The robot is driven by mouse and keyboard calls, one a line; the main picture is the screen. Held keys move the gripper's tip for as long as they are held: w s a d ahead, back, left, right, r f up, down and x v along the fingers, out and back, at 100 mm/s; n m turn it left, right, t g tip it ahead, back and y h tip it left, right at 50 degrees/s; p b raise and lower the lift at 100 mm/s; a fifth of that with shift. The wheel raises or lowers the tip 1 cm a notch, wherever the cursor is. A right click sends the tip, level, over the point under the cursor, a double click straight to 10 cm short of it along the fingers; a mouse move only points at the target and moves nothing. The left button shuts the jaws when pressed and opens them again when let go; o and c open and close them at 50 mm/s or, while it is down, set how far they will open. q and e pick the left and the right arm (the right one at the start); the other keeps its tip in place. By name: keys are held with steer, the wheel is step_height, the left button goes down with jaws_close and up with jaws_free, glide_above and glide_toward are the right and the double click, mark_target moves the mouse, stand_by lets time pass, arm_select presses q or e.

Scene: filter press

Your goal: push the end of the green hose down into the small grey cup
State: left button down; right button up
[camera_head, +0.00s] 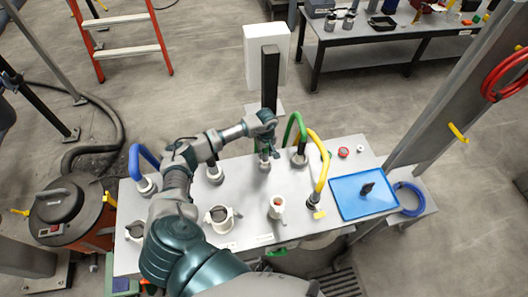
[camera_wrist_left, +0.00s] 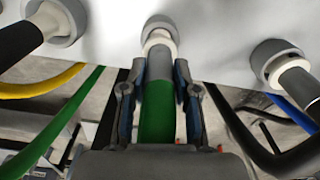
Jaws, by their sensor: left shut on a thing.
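The green hose (camera_head: 290,128) arcs up from a grey socket (camera_head: 299,159) on the white bench, and its free end comes to my left gripper (camera_head: 265,152). In the left wrist view, my left gripper (camera_wrist_left: 158,82) is shut around the hose's grey end sleeve (camera_wrist_left: 159,66), with the green hose (camera_wrist_left: 157,118) behind it. The pale tip of the hose (camera_wrist_left: 159,40) points at the small grey cup (camera_wrist_left: 162,23) and overlaps its mouth; I cannot tell how deep it sits. In the head view the cup (camera_head: 264,165) is just below the gripper. My right gripper is out of view.
A yellow hose (camera_head: 321,165) arcs close to the right of the green one. A blue hose (camera_head: 141,158) stands at the bench's left. A blue tray (camera_head: 364,194) lies at the right. A dark post (camera_head: 269,78) rises behind the gripper. Other grey sockets stand nearby.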

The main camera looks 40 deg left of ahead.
arm_select(q)
steer(key=shift+f+b, duration=0.7)
steer(key=shift+f, duration=0.2)
steer(key=c, duration=0.8)
jaws_free()
steer(key=shift+r, duration=0.6)
step_height(320, 180, up, 11)
steer(key=shift+f, duration=0.1)
